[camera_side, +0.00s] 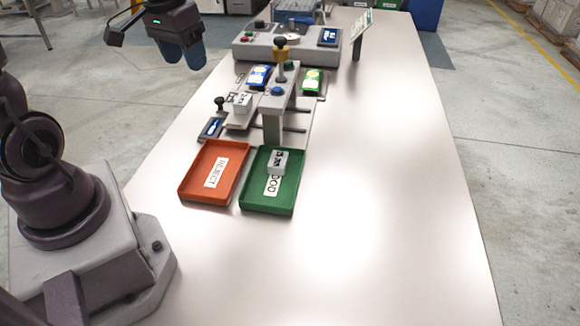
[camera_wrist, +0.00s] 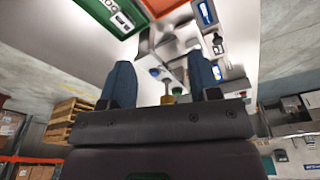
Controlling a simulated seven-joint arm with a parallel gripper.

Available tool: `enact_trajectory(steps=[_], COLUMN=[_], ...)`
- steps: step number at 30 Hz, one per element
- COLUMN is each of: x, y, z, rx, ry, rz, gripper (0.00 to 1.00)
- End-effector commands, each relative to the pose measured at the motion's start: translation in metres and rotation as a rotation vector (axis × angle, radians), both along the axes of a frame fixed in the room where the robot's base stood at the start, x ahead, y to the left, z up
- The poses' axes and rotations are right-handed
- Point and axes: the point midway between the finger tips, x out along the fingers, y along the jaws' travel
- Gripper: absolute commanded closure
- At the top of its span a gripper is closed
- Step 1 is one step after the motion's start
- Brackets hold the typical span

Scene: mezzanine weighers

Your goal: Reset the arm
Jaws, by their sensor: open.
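My gripper (camera_side: 183,54) is raised at the upper left in the side view, clear of the table and to the left of the grey console. Its two blue fingers point down with nothing visible between them. In the wrist view my gripper (camera_wrist: 160,82) shows both fingers apart, with the grey fixture (camera_wrist: 172,42) beyond them.
The table (camera_side: 400,200) holds an orange REJECT tray (camera_side: 233,187), a green tray (camera_side: 249,190) with a white block (camera_side: 281,154) in it, and the fixture (camera_side: 273,126) with another white block (camera_side: 242,98). Behind stands the console (camera_side: 254,47). The table's right side is clear.

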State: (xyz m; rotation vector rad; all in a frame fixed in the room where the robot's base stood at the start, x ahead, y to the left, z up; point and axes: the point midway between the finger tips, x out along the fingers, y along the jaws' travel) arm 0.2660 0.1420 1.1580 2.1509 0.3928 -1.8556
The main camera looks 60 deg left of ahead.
Motion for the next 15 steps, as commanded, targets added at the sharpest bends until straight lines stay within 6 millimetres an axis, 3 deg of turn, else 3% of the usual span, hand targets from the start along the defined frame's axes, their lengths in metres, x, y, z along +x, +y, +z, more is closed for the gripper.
enact_trajectory(steps=[1, 6, 10, 15], x=[-0.008, -0.04, -0.06, -0.069], y=[-0.021, -0.077, -0.108, -0.133], z=[0.013, 0.04, 0.055, 0.073], rx=[0.025, 0.075, 0.094, 0.098], ry=[-0.021, -0.105, -0.199, -0.319], rz=[-0.021, -0.098, -0.212, -0.335], gripper=[0.44, 0.44, 0.44, 0.44])
